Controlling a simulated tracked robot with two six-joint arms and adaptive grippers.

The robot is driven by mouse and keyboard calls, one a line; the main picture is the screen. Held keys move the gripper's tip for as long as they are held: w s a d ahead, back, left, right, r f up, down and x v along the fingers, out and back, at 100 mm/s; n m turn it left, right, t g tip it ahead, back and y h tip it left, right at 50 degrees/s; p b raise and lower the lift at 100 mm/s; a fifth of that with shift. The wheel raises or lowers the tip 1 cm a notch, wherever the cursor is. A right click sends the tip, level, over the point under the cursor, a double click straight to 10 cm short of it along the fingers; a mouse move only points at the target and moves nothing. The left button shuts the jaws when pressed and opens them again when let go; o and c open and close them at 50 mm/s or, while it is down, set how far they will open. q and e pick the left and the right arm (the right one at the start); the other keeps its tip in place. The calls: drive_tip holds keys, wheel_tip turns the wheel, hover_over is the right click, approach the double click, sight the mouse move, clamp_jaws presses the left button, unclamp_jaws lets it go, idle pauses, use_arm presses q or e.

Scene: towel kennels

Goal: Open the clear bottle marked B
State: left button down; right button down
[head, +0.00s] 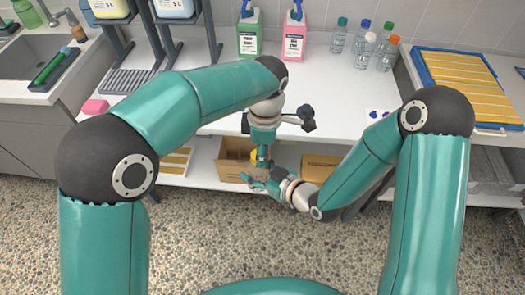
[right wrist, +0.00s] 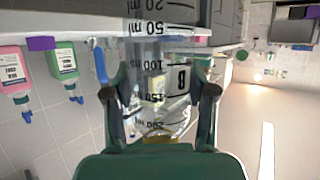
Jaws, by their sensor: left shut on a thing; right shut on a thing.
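The clear bottle marked B (right wrist: 176,80) fills the middle of the right wrist view, upside down in that picture, with black ml marks. My right gripper (right wrist: 163,100) is shut on its sides; in the head view the right gripper (head: 262,183) is low, in front of the bench. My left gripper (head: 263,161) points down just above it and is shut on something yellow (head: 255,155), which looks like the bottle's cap. A yellowish band (right wrist: 163,138) also shows at the bottle's lower end in the right wrist view. Whether the cap is still seated is hidden.
A green bottle (head: 249,38) and a pink bottle (head: 293,38) stand on the white bench (head: 215,95). Several small clear bottles (head: 362,45) stand at back right, beside a blue-edged tray (head: 462,85). Cardboard boxes (head: 235,165) sit on the shelf below. A sink is at left.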

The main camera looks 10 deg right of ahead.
use_arm(q)
drive_tip(key=shift+a, duration=0.1)
drive_tip(key=shift+r, duration=0.15)
idle(0.4)
drive_tip(key=shift+r, duration=1)
